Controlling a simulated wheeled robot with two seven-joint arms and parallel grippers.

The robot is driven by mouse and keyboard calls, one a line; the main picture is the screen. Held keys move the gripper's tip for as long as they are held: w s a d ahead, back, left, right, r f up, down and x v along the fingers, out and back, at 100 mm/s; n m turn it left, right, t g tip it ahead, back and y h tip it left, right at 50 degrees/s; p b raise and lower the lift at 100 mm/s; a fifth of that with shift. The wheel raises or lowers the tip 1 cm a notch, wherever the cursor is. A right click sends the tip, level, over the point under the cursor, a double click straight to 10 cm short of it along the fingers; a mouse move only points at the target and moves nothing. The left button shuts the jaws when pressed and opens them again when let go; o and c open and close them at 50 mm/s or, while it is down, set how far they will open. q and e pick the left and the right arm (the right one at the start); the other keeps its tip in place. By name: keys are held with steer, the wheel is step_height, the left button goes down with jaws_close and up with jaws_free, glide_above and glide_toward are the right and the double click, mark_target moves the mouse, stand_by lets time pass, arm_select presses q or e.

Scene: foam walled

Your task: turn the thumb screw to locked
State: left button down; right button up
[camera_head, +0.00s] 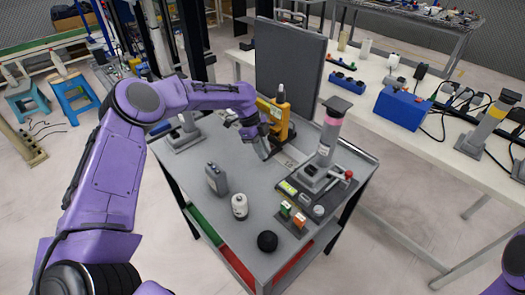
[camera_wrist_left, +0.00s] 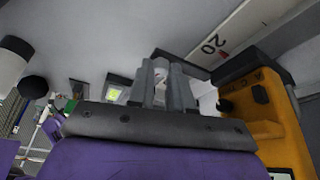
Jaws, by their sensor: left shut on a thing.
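My left gripper (camera_head: 262,148) reaches down over the grey cart top, just in front of the yellow-orange device (camera_head: 280,120). In the left wrist view its two grey fingers (camera_wrist_left: 166,88) are close together, shut on a small pale part between them. I take this part for the thumb screw; the fingers hide most of it, so its turn position cannot be read. A light plate marked "20" (camera_wrist_left: 215,42) lies beside the fingers, and the orange device (camera_wrist_left: 255,105) stands to their right. My right gripper is not in view.
A dark upright panel (camera_head: 290,65) rises behind.

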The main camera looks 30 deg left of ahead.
arm_select(q)
steer(key=shift+m, duration=0.3)
stand_by(0.4)
steer(key=c, duration=1)
jaws_free()
steer(key=shift+c, duration=0.2)
steer(key=shift+d, duration=0.1)
steer(key=b+v, duration=0.1)
steer(key=v, duration=0.9)
steer(key=shift+r, duration=0.3)
steer(key=shift+f, duration=0.15)
